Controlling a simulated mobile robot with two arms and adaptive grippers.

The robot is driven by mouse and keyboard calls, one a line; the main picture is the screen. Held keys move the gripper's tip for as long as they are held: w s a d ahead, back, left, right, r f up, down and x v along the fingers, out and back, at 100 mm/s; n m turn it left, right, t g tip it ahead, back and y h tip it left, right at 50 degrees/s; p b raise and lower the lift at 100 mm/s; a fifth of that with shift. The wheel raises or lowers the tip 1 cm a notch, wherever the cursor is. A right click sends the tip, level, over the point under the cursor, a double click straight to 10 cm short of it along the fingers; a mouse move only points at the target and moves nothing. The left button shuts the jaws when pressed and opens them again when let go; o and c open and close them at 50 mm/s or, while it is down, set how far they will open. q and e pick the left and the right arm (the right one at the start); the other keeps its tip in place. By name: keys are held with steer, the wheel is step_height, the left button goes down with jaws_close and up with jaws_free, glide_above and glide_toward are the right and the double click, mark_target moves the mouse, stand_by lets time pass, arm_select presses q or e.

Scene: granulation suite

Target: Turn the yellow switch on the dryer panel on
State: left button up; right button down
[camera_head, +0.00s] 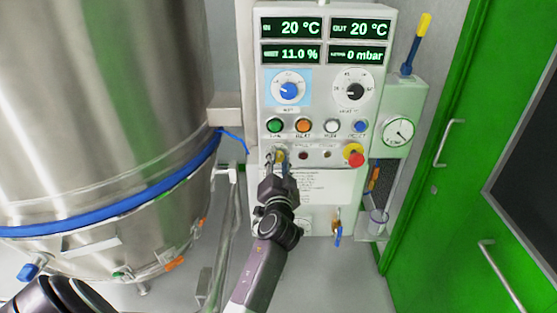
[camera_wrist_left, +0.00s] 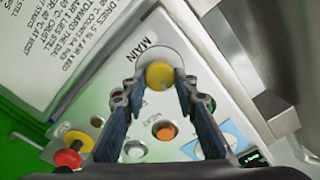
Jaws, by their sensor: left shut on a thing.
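The dryer panel (camera_head: 309,84) is a pale upright box with lit green displays, two dials and a row of coloured buttons. The yellow switch (camera_head: 280,156) is a round knob at the left below the buttons, partly hidden by my left gripper (camera_head: 278,158). In the left wrist view the yellow switch (camera_wrist_left: 159,74) sits between the fingertips of my left gripper (camera_wrist_left: 159,80), beside the word MAIN. The gripper is shut on it, one finger on each side. Its turn angle cannot be made out. My right gripper is not in view.
A red emergency knob (camera_head: 355,158) sticks out at the panel's right. A green button (camera_head: 274,125) and an orange one (camera_head: 303,125) are just above the switch. A large steel vessel (camera_head: 100,110) stands left. A green door (camera_head: 450,110) is at right.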

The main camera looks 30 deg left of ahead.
arm_select(q)
steer(key=shift+a+m, duration=0.1)
steer(key=shift+m, duration=1.5)
steer(key=o, duration=0.9)
steer(key=shift+c, duration=0.2)
steer(key=o, duration=0.3)
steer(key=shift+w+a+f, duration=0.1)
steer(key=v, duration=0.7)
